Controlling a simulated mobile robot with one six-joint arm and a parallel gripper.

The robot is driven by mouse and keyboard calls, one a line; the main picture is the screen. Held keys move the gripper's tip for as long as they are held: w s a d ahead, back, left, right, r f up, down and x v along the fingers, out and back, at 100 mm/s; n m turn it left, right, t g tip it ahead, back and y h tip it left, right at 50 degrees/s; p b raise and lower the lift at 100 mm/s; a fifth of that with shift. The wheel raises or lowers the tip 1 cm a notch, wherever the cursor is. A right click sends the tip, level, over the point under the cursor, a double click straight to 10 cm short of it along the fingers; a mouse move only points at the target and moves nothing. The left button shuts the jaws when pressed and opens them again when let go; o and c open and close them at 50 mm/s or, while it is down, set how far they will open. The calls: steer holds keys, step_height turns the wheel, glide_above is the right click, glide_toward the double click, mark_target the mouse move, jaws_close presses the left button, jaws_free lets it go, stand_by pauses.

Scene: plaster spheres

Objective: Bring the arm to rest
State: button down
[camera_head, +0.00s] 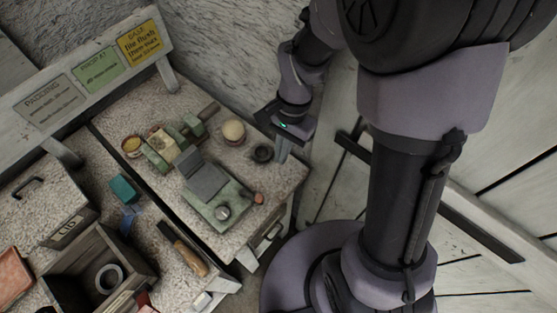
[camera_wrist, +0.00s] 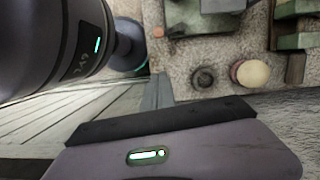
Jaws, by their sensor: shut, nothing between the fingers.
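My gripper (camera_head: 283,154) hangs at the right end of the worktop, next to the dark ring and apart from the things there. Its slim grey fingers are together with nothing between them. In the wrist view, the grey fingers (camera_wrist: 161,88) show small near the middle, above the broad dark-edged hand. My arm is bent and comes down from the top of the head view.
A pale plaster sphere (camera_head: 233,130) sits near the worktop's back edge, beside a dark ring (camera_head: 262,153). A green device (camera_head: 222,207) stands in front. An open wooden box (camera_head: 80,262) and a wood-handled tool (camera_head: 188,256) lie left.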

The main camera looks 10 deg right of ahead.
steer(key=shift+r, duration=0.45)
steer(key=s+d+r+n+t+b, duration=0.1)
steer(key=s+r+n+t+b, duration=0.3)
steer(key=s+r+t+b, duration=0.3)
step_height(320, 180, up, 5)
steer(key=shift+s+d+f+n+t, duration=0.2)
steer(key=shift+s+d+n+t, duration=0.2)
steer(key=shift+s, duration=0.7)
